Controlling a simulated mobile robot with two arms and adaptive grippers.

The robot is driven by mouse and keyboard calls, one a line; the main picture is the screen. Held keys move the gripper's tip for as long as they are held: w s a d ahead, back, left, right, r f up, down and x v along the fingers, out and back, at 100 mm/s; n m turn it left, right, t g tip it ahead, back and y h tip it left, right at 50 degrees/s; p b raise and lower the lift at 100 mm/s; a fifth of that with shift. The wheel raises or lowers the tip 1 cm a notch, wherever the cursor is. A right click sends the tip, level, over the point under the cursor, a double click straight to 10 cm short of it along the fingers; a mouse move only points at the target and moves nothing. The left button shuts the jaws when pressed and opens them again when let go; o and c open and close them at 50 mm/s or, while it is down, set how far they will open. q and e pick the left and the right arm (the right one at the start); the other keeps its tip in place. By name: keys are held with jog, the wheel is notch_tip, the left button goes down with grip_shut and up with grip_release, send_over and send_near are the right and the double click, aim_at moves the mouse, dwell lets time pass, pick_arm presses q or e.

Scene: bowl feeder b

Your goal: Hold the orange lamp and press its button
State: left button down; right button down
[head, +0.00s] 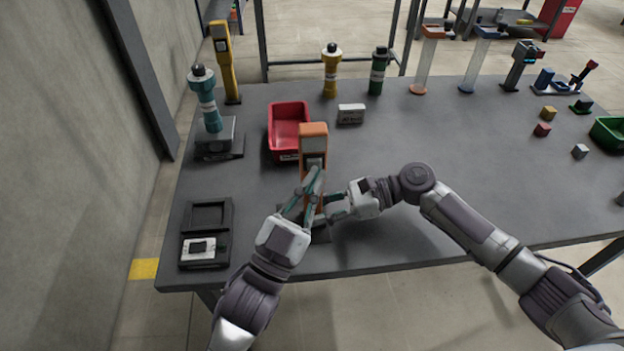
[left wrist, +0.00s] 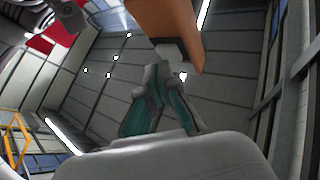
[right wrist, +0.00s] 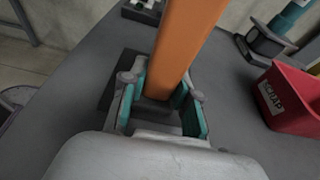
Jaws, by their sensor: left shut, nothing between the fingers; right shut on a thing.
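The orange lamp (head: 313,133) stands upright on a dark base near the table's front edge in the head view. My right gripper (head: 333,203) is shut on its lower post from the right. In the right wrist view the orange post (right wrist: 186,40) passes between the teal fingers of that gripper (right wrist: 165,103). My left gripper (head: 314,178) is shut and empty, its fingertips in front of the lamp's upper part, below the head. In the left wrist view the fingers (left wrist: 158,72) are together close to the orange lamp head (left wrist: 165,20). I cannot tell if they touch it. The button is not clearly visible.
A red bin (head: 289,112) stands just behind the lamp, with a small white box (head: 351,113) to its right. Yellow and green lamps stand behind. The table's right middle is mostly clear.

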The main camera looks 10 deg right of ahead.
pick_arm(q)
jog(key=shift+s, duration=0.4)
jog(key=s, duration=0.6)
dwell(0.4)
pick_arm(e)
jog(key=c, duration=0.8)
grip_release()
jog(key=shift+o, duration=0.2)
jog(key=v, duration=1.2)
pick_arm(q)
jog(key=shift+r, duration=0.15)
pick_arm(e)
jog(key=shift+d, duration=4)
